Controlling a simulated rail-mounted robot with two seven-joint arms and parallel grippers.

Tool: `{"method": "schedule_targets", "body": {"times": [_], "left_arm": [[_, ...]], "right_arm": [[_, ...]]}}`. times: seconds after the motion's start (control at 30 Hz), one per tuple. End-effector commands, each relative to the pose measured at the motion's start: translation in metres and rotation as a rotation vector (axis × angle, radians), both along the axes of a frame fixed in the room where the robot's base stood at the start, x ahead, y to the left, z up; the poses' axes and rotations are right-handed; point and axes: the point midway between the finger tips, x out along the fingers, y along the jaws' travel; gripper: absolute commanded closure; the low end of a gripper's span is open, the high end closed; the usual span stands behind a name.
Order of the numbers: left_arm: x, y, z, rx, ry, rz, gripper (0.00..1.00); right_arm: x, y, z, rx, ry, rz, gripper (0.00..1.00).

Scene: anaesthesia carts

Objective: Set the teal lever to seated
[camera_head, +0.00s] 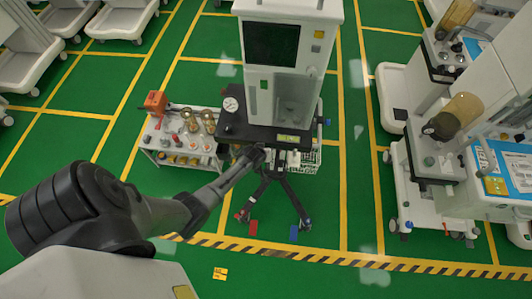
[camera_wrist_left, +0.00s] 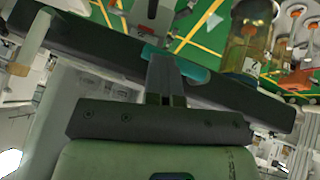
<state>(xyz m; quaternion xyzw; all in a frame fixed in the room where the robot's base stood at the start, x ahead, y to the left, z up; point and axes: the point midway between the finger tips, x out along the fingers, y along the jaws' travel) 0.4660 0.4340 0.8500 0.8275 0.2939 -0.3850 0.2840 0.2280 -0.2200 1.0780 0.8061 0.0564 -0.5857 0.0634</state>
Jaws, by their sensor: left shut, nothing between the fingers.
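The teal lever (camera_wrist_left: 193,70) shows in the left wrist view as a short teal bar against a long black bar or shelf edge. My left gripper (camera_wrist_left: 163,62) is shut with nothing between its fingers. Its fingertips overlap the middle of the lever in that view, and teal shows on both sides of them; whether they touch it I cannot tell. In the head view my left gripper (camera_head: 256,156) is at the front edge of the middle cart's black shelf (camera_head: 235,125), and the lever cannot be made out there. My right gripper is not in view.
The white middle cart (camera_head: 293,15) has a dark screen, a round gauge (camera_head: 230,105) and a side rack with amber-topped canisters (camera_head: 190,123). An orange device (camera_head: 155,101) stands at the rack's left. More carts stand at right (camera_head: 440,150) and far left. Green floor lies open in front.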

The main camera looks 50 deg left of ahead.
Motion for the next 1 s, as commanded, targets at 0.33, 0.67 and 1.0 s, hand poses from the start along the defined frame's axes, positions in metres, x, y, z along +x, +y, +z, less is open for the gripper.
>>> {"method": "schedule_targets", "body": {"times": [0.33,0.67,1.0], "left_arm": [[-0.010,-0.002,0.013,0.001,0.016,0.003,1.00],[-0.017,-0.028,0.055,-0.002,0.000,-0.005,1.00],[-0.035,-0.049,0.097,-0.002,-0.001,-0.006,1.00]], "right_arm": [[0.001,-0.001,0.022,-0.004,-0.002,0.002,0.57],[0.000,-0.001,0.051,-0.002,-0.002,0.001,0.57],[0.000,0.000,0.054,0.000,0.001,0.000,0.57]]}}
